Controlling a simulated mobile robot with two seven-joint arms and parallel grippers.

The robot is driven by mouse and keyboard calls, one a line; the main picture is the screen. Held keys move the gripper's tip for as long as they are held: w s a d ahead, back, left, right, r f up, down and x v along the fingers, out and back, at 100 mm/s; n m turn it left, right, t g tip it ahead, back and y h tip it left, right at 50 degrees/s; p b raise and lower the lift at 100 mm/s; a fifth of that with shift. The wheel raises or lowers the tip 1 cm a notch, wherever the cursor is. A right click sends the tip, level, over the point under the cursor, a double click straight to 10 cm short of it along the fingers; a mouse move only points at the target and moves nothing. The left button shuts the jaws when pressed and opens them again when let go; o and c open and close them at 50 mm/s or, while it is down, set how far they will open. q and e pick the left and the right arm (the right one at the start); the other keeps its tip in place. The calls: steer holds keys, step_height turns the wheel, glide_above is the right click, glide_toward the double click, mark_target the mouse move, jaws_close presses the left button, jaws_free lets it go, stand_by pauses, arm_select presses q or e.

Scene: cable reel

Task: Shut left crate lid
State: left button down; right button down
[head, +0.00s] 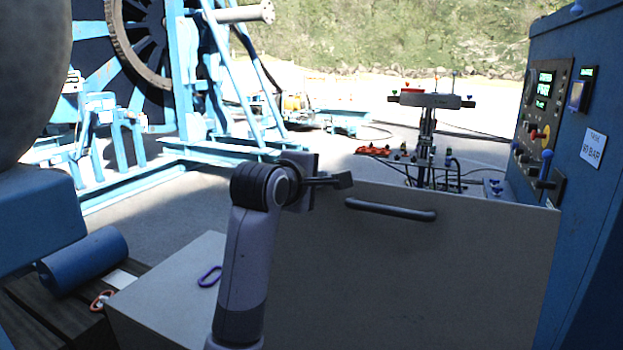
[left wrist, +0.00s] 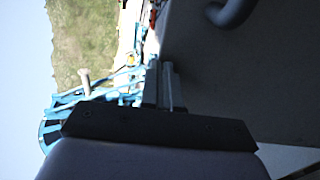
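A large grey panel (head: 430,270) with a dark bar handle (head: 390,209) near its top edge stands upright in the head view; it looks like a raised crate lid. In the left wrist view the panel (left wrist: 240,80) fills the upper right, with part of the handle (left wrist: 232,12) at the top. My left gripper (head: 340,181) is at the panel's upper left edge, left of the handle and apart from it. Its fingers (left wrist: 160,85) look close together with nothing seen between them. Whether they touch the panel is unclear. My right gripper is not in view.
A pale box top (head: 165,285) with a purple loop (head: 209,276) lies left of my arm. A blue cylinder (head: 84,262) rests on dark slats. A blue control cabinet (head: 580,200) stands close on the right. A tool stand (head: 427,135) and blue reel frame (head: 190,90) are beyond.

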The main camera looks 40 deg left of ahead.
arm_select(q)
steer(key=f+b+x, duration=0.1)
steer(key=f+x, duration=0.1)
steer(key=x, duration=0.9)
steer(key=s+f+b+x, duration=0.1)
steer(key=f+x, duration=0.1)
steer(key=x, duration=1)
steer(key=shift+d+f, duration=0.2)
steer(key=shift+f, duration=0.2)
